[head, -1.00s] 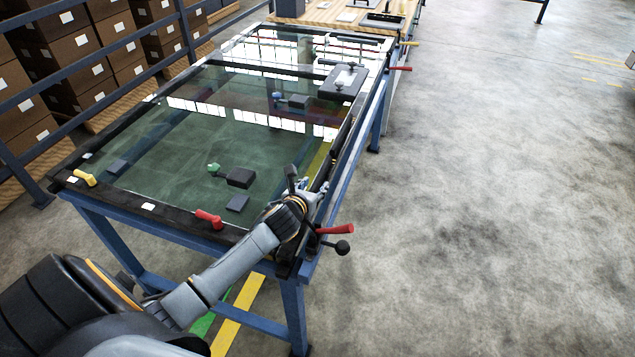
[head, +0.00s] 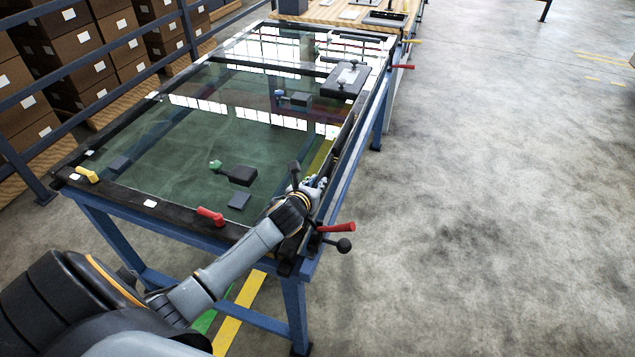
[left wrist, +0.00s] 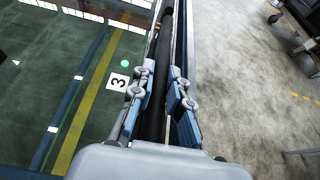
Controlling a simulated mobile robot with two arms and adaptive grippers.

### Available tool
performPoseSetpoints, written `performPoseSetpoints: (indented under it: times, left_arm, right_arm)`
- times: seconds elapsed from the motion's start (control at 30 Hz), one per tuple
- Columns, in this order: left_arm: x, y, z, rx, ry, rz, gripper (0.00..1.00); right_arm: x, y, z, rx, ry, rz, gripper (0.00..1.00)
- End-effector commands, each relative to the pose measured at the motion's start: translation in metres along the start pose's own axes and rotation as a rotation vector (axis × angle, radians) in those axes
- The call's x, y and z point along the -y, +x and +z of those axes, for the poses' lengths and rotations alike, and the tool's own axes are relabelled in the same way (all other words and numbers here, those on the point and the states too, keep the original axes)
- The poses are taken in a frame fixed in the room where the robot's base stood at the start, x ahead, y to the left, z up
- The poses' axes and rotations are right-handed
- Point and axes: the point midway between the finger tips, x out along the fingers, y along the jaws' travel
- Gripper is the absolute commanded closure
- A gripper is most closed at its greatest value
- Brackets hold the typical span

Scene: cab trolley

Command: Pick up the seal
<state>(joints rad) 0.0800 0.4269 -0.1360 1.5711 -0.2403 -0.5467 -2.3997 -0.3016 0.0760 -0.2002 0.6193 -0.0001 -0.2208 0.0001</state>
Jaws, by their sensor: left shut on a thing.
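The seal is a long black strip (head: 349,143) along the right edge of the glass-topped table. In the left wrist view the seal (left wrist: 166,50) runs away from me between the two fingers. My left gripper (head: 315,183) is at the near part of that edge in the head view, partly hidden by its own wrist. In the left wrist view its fingers (left wrist: 163,82) are shut on the seal, one on each side. I cannot tell whether the seal is lifted off the frame. My right gripper is in neither view.
Red handles (head: 337,228) stick out from the table's right side. A black suction-type plate (head: 343,82) and dark blocks (head: 239,175) lie on the glass (head: 190,150). The floor (head: 490,200) to the right is clear. Railings and boxes (head: 70,60) stand at left.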

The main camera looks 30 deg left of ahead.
Motion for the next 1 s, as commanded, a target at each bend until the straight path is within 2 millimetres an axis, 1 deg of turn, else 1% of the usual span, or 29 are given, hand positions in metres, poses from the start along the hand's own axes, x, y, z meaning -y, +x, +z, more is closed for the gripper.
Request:
performPoseSetpoints:
  times: [0.13, 0.2, 0.27, 0.47, 0.6, 0.7, 0.83, 1.0]
  left_arm:
    - [0.000, -0.006, 0.017, 0.009, 0.004, -0.002, 1.00]
    - [-0.001, -0.011, 0.031, 0.012, 0.007, -0.001, 1.00]
    - [0.003, -0.024, 0.037, 0.008, 0.005, -0.003, 1.00]
    - [0.013, -0.078, 0.066, 0.009, 0.006, -0.005, 1.00]
    - [0.022, -0.116, 0.064, 0.004, 0.003, -0.004, 1.00]
    - [0.028, -0.138, 0.066, 0.004, 0.002, -0.004, 1.00]
    - [0.033, -0.159, 0.066, 0.004, 0.000, -0.003, 1.00]
    - [0.035, -0.172, 0.067, 0.004, 0.000, 0.000, 1.00]
  right_arm:
    - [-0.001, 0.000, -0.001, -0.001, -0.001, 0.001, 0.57]
    - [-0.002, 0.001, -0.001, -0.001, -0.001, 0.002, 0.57]
    - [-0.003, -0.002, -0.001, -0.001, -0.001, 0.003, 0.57]
    - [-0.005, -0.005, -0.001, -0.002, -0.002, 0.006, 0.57]
    - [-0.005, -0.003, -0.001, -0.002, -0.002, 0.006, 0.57]
    - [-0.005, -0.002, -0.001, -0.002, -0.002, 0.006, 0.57]
    - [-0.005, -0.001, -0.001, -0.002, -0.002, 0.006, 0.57]
    - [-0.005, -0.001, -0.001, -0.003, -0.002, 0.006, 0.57]
